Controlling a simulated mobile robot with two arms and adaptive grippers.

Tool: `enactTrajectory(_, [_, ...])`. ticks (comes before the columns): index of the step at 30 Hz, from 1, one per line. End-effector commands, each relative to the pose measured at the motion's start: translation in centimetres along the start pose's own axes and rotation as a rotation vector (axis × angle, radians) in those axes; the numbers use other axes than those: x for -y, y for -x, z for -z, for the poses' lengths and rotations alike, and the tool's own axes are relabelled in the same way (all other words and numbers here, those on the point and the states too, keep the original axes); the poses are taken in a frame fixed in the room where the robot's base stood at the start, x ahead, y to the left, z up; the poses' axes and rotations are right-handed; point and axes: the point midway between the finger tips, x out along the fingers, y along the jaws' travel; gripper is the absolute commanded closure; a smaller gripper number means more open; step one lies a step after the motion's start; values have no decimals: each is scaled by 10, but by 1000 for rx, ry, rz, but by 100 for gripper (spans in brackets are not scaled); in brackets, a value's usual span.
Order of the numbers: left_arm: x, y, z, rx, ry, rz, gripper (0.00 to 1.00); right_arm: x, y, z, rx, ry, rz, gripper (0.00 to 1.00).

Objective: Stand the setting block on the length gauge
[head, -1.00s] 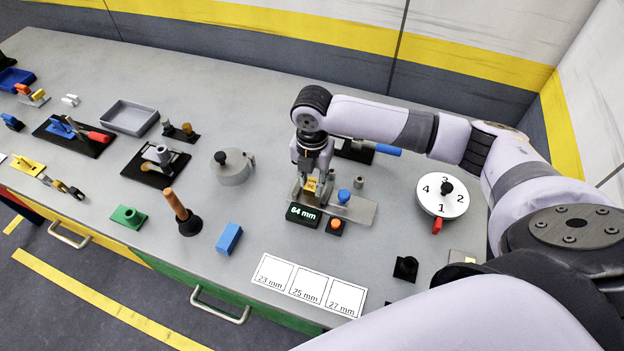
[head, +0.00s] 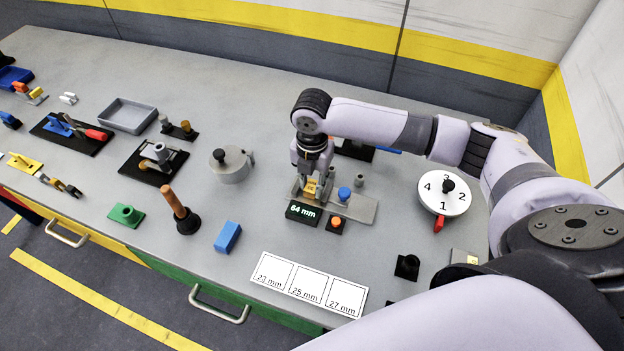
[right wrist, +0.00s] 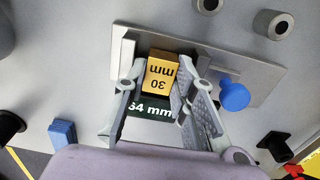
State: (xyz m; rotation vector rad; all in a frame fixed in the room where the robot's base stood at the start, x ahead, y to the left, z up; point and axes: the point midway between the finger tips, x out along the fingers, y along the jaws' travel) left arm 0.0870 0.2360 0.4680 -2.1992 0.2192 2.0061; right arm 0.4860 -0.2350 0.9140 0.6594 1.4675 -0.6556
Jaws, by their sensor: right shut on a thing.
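The setting block (right wrist: 160,76) is a yellow-orange block marked "30 mm", upside down in the right wrist view. It also shows in the head view (head: 311,188). My right gripper (right wrist: 152,92) is shut on it, one finger on each side. The length gauge (head: 362,210) is a grey metal plate with an upright jaw, a blue knob (right wrist: 233,95) and a dark display (head: 303,213) reading 64 mm. The block is at the gauge's left end, beside the upright jaw. Whether its underside touches the plate is hidden. My left gripper is out of view.
An orange button on a black base (head: 336,223) stands in front of the gauge. Small grey bushings (right wrist: 270,23) stand behind it. A white numbered dial (head: 444,191) is to the right. Cards marked 23, 25 and 27 mm (head: 304,285) lie in front, near a blue block (head: 228,237).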

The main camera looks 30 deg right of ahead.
Motion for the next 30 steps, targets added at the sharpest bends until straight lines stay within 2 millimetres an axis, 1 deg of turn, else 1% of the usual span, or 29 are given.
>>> enactTrajectory(5, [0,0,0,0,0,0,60,0,-4,0,0,0,-1,100])
enactTrajectory(6, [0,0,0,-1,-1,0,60,0,-4,0,1,0,-1,75])
enactTrajectory(16, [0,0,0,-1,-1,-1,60,-1,-3,0,0,0,-2,53])
enactTrajectory(30, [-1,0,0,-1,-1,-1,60,0,-3,0,0,0,0,52])
